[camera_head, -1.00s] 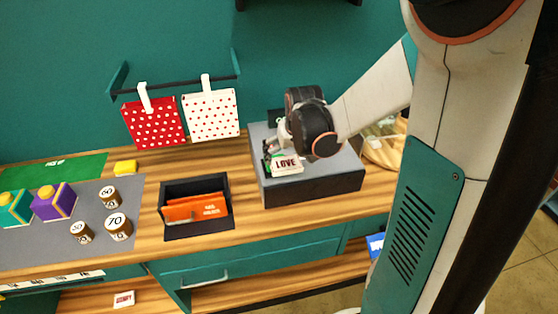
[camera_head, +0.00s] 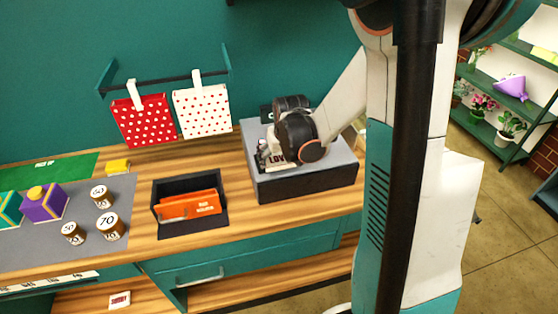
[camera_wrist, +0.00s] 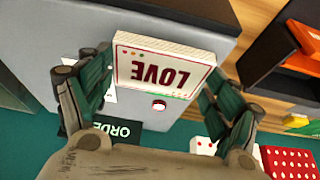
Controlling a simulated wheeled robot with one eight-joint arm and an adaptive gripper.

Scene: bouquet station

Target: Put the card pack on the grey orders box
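The card pack (camera_wrist: 165,68) is a white block marked LOVE in dark red. In the wrist view my gripper (camera_wrist: 160,78) has a green-and-black finger at each side edge of the pack, and both appear to touch it. My gripper is shut on it. In the head view the pack (camera_head: 277,158) shows partly behind my gripper (camera_head: 268,155), at the top of the grey orders box (camera_head: 330,165). I cannot tell whether the pack rests on the box or is just above it. The box's grey top also shows in the wrist view (camera_wrist: 55,25).
A dark tray (camera_head: 192,229) with orange packets (camera_head: 190,206) stands left of the box. Red (camera_head: 145,120) and white (camera_head: 203,112) dotted bags hang behind. Several jars stand further left. A dark ORDERS sign (camera_wrist: 125,132) is at the box's back. The box top's right side looks free.

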